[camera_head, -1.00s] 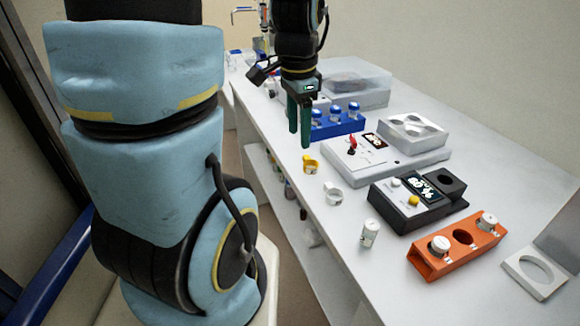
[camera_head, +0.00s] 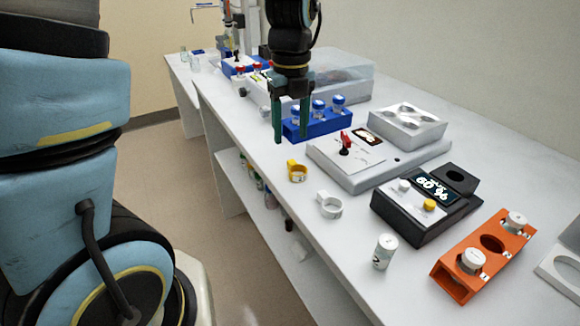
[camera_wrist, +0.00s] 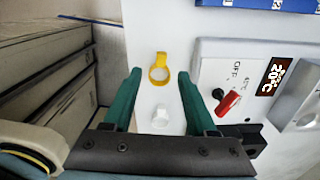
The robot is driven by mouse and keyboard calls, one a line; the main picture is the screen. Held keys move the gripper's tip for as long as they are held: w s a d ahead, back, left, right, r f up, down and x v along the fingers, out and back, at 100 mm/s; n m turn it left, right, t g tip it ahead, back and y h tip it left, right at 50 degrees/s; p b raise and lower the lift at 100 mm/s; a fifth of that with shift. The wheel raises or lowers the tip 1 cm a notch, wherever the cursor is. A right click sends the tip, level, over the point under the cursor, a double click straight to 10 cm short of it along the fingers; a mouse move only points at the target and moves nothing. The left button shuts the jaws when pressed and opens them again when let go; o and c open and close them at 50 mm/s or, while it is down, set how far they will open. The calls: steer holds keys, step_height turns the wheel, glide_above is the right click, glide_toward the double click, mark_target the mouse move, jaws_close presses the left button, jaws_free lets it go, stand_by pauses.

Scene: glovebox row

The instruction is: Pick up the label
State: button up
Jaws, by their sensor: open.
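No thing is clearly marked as the label; two small ring-shaped pieces with flat tabs lie on the bench. One is a yellow ring (camera_head: 297,171), which also shows in the wrist view (camera_wrist: 153,78). The other is a white ring (camera_head: 330,206), seen as a small white piece in the wrist view (camera_wrist: 160,116). My gripper (camera_head: 290,138) is open and empty, fingers pointing down, above the bench in front of the blue rack. In the wrist view its green fingers (camera_wrist: 159,75) frame the yellow ring, with the white ring nearer the palm. It touches neither.
A blue rack (camera_head: 334,125) with capped vials stands behind my gripper. A grey device (camera_head: 364,178) with a red switch lies right of the rings. A black display box (camera_head: 440,212), an orange holder (camera_head: 453,270) and a white vial (camera_head: 384,254) stand nearer. The bench's left edge is close.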

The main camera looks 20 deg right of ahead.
mark_target(292, 161)
steer(key=shift+d+f+p, duration=0.1)
steer(key=shift+f+p, duration=0.7)
steer(key=shift+f, duration=2.85)
jaws_close()
